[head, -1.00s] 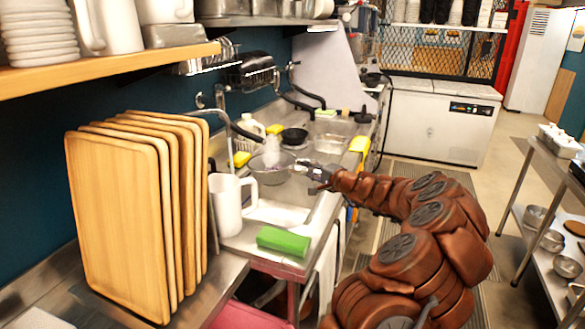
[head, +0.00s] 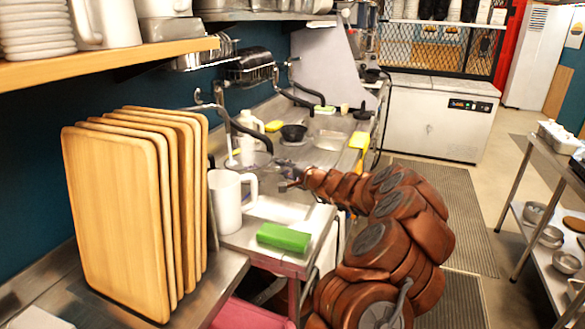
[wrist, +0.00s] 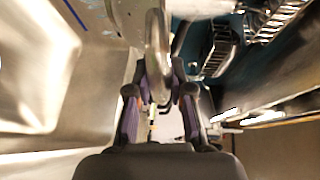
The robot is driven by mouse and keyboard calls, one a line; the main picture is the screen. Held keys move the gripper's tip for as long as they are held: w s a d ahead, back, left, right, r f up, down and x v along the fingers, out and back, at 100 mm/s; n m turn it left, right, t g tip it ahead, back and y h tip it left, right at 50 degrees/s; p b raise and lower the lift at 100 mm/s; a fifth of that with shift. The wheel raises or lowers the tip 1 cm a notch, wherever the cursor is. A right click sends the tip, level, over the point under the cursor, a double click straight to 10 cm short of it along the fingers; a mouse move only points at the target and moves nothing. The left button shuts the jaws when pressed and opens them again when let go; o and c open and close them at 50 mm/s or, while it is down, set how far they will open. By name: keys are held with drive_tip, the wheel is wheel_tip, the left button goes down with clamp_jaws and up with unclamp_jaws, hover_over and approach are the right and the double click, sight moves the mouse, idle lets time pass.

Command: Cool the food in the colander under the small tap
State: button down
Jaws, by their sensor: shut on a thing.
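A grey metal bowl-shaped vessel, which looks like the colander (head: 262,160), is at the sink behind the white jug, partly hidden by it. A curved tap (head: 222,112) rises over it, and a pale vertical streak (head: 230,150) shows beneath the tap; I cannot tell if it is running water. My gripper (head: 284,185) is at the vessel's right side, shut on the colander. In the wrist view, my gripper's fingers (wrist: 158,82) are around a grey metal part at the centre. The food inside cannot be made out.
A white jug (head: 228,200) and a green block (head: 284,237) stand near on the counter. Wooden trays (head: 115,215) stand upright at left.

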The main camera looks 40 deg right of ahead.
sight(265, 167)
drive_tip(key=shift+w+a+f, duration=0.25)
drive_tip(key=shift+w+a, duration=0.2)
drive_tip(key=shift+w, duration=0.25)
drive_tip(key=shift+w+a+f+b, duration=0.45)
drive_tip(key=shift+w+b, duration=0.1)
drive_tip(key=shift+w, duration=0.15)
drive_tip(key=shift+w+a+f+b, duration=0.15)
drive_tip(key=shift+w+a+b, duration=0.35)
drive_tip(key=shift+w+b, duration=0.3)
drive_tip(key=shift+w+a+f+b, duration=0.1)
drive_tip(key=shift+w+a+b, duration=0.4)
drive_tip(key=shift+w, duration=0.4)
drive_tip(key=shift+w+d, duration=0.1)
drive_tip(key=shift+d, duration=0.05)
drive_tip(key=shift+w+d, duration=0.15)
drive_tip(key=shift+d, duration=0.25)
drive_tip(key=s+d+b, duration=0.1)
drive_tip(key=s+d, duration=0.4)
drive_tip(key=s, duration=0.3)
drive_tip(key=shift+s, duration=0.3)
